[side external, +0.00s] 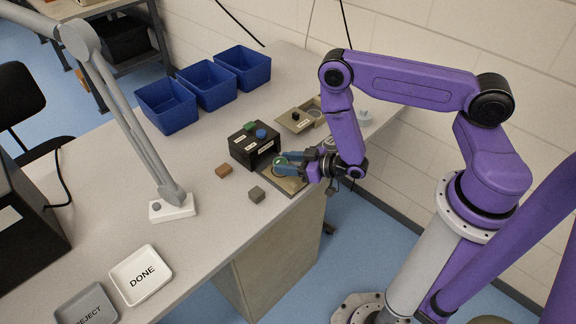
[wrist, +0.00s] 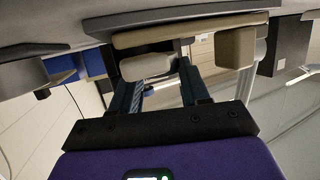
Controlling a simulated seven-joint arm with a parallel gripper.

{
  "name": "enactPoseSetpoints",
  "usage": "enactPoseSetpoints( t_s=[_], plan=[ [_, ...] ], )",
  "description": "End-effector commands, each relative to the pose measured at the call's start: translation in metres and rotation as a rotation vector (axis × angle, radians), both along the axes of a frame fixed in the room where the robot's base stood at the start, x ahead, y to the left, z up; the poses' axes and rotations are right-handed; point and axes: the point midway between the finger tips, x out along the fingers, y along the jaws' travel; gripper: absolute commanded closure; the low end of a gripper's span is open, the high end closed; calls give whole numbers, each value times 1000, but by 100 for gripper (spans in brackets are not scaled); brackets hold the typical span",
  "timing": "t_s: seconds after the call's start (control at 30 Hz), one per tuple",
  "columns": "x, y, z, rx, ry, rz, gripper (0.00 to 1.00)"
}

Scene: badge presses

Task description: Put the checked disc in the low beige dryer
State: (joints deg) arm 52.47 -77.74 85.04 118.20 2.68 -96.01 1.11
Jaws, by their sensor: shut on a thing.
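My gripper (side external: 285,163) is shut on a small greenish round thing (side external: 281,161), likely the disc, just above a flat beige-brown plate (side external: 291,186) at the table's edge. Its checked pattern cannot be made out. In the wrist view, my fingers (wrist: 160,75) reach toward a pale rounded shape (wrist: 147,66), which I cannot name for sure. The low beige dryer (side external: 291,125) is behind my gripper, near the wall, with a dark knob, a label and a round recess at its right end. My gripper is apart from it.
A black box (side external: 240,153) with green and blue buttons stands left of my gripper. Brown (side external: 223,171) and grey (side external: 257,194) blocks lie nearby. Blue bins (side external: 207,86) stand farther back. A lamp base (side external: 172,208) and DONE tray (side external: 140,274) stand on the left.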

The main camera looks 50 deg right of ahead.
Motion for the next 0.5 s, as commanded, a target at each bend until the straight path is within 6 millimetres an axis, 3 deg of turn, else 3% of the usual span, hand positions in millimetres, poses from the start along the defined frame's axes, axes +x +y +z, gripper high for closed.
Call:
enactPoseSetpoints(
  t_s=[0.13,0.5],
  plan=[
    [0,0,-11,0,0,0,86],
    [0,0,-14,0,0,1,86]
  ],
)
